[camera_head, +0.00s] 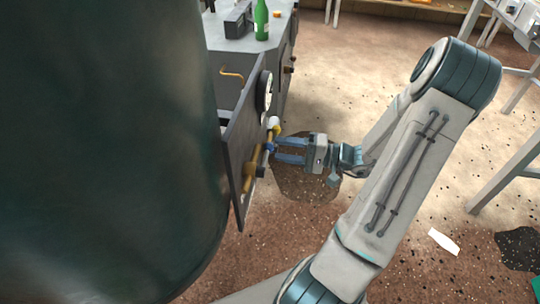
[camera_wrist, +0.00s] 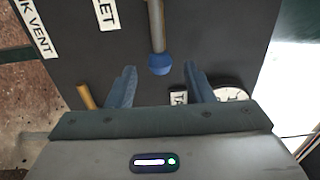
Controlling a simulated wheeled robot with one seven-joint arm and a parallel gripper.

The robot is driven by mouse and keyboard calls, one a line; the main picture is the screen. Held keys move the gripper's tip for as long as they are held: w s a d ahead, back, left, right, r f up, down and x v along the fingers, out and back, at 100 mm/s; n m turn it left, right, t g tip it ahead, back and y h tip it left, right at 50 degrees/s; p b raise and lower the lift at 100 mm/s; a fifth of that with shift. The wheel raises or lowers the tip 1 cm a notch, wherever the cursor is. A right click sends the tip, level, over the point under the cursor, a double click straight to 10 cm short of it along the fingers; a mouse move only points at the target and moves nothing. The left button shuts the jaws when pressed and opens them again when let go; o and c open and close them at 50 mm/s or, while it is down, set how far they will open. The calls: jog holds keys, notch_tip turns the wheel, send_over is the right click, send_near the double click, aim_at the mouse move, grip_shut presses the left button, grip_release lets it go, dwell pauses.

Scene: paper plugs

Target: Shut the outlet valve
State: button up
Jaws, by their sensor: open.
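A lever with a blue ball end (camera_wrist: 160,64) stands out from a dark panel (camera_wrist: 190,25) in the wrist view. A label (camera_wrist: 106,14) reading "LET", its start cut off, is beside the lever, so I cannot tell whether it says outlet. My gripper (camera_wrist: 160,84) is open, with the blue ball between and just beyond its two fingertips, apparently not gripped. In the head view my gripper (camera_head: 277,150) points left at the panel's (camera_head: 241,145) face. The blue ball (camera_head: 269,147) shows at its fingertips there. The valve body is hidden.
A white-and-yellow knob (camera_head: 275,125) is just above the gripper, and a round gauge (camera_head: 264,91) is higher on the panel. A "NK VENT" label (camera_wrist: 35,28) is at left. A large dark tank (camera_head: 105,150) fills the left.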

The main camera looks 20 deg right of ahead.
jog(key=shift+x, duration=1.45)
jog(key=c, duration=0.7)
